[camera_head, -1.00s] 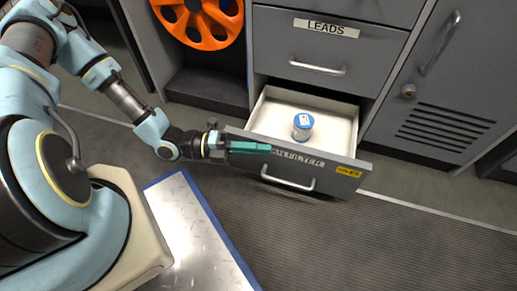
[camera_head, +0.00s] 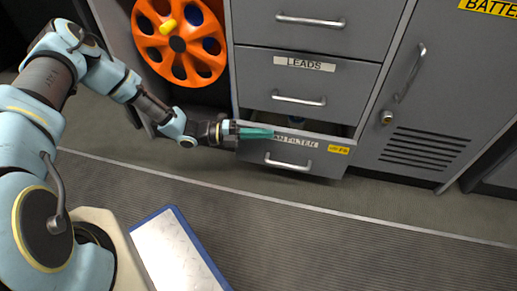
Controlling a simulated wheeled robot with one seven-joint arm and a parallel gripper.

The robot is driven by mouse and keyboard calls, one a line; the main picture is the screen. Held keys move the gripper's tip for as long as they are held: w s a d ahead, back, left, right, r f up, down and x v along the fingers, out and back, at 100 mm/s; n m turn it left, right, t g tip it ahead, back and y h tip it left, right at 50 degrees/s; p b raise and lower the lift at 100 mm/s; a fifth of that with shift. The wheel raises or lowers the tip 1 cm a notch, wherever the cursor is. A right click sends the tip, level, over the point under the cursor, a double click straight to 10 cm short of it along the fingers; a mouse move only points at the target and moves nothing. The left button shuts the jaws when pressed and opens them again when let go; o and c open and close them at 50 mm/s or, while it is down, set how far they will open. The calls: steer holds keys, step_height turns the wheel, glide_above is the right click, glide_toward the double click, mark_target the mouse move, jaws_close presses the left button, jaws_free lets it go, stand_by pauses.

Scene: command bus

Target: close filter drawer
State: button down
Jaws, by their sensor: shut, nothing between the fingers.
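The filter drawer (camera_head: 320,163) is the lowest drawer of the grey cabinet, with a silver handle and a label ending in "FILTER" on its front. It stands open a little, with a narrow dark gap above its front.
The LEADS drawer (camera_head: 300,80) above is shut. A grey door (camera_head: 430,100) with a vent and latch stands to the right. An orange reel (camera_head: 180,42) sits in a bay at left. A blue-edged metal plate (camera_head: 175,255) lies below; the floor before the drawer is clear.

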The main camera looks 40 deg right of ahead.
mark_target(266, 125)
steer(key=shift+w+d, duration=0.5)
steer(key=shift+d, duration=0.2)
steer(key=shift+w+d, duration=0.5)
steer(key=shift+d, duration=0.15)
